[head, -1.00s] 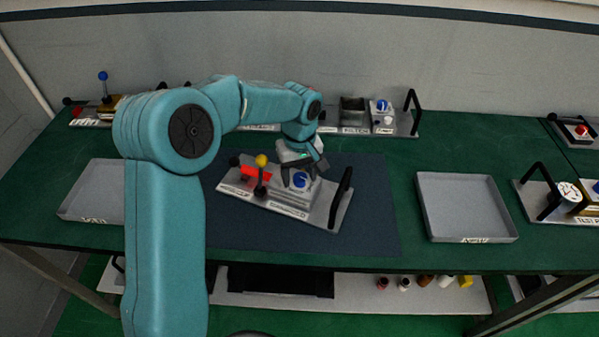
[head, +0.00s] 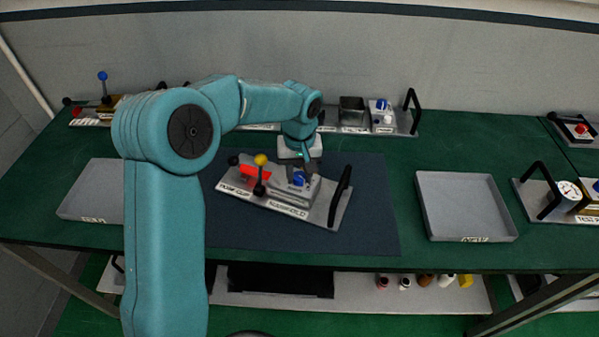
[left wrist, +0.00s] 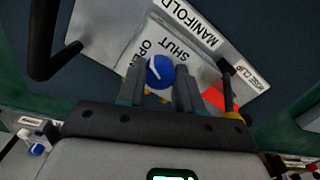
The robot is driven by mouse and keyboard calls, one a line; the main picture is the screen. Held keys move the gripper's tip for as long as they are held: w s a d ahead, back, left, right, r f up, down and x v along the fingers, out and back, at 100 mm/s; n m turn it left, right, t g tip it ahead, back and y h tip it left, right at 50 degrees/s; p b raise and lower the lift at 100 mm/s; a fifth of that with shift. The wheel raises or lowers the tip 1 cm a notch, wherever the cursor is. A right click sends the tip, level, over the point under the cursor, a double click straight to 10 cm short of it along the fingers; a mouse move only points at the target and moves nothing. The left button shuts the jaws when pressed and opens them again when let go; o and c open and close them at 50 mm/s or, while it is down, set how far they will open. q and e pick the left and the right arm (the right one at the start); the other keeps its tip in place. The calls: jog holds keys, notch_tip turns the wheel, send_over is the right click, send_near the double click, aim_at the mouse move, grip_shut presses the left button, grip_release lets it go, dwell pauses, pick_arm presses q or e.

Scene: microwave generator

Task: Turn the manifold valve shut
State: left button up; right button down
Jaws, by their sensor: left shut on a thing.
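The manifold plate (head: 318,214) lies on the dark mat, with a blue valve knob (head: 298,179) on a raised block. My left gripper (head: 301,172) reaches down onto the knob from behind and is shut on it. In the left wrist view the blue knob (left wrist: 160,71) sits between the two fingers (left wrist: 160,88). The labels OPEN and SHUT (left wrist: 174,49) show beside the knob; its pointer is partly hidden by the fingers. A yellow-topped lever (head: 261,161) and a red hose clip (head: 256,174) are on the same plate. My right gripper is not in view.
A black handle (head: 340,194) rises at the plate's right end. An empty grey tray (head: 466,207) stands to the right, another tray (head: 91,190) to the left. Other device plates line the back of the green bench. The mat (head: 373,215) is clear right of the plate.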

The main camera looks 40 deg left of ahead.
aim_at(299, 177)
pick_arm(q)
jog(key=m, duration=0.6)
jog(key=shift+m, duration=0.3)
jog(key=m, duration=0.6)
jog(key=shift+m, duration=0.3)
jog(key=o, duration=1)
jog(key=shift+o, duration=0.2)
notch_tip(299, 177, up, 16)
jog(key=shift+r, duration=0.15)
jog(key=shift+s, duration=0.15)
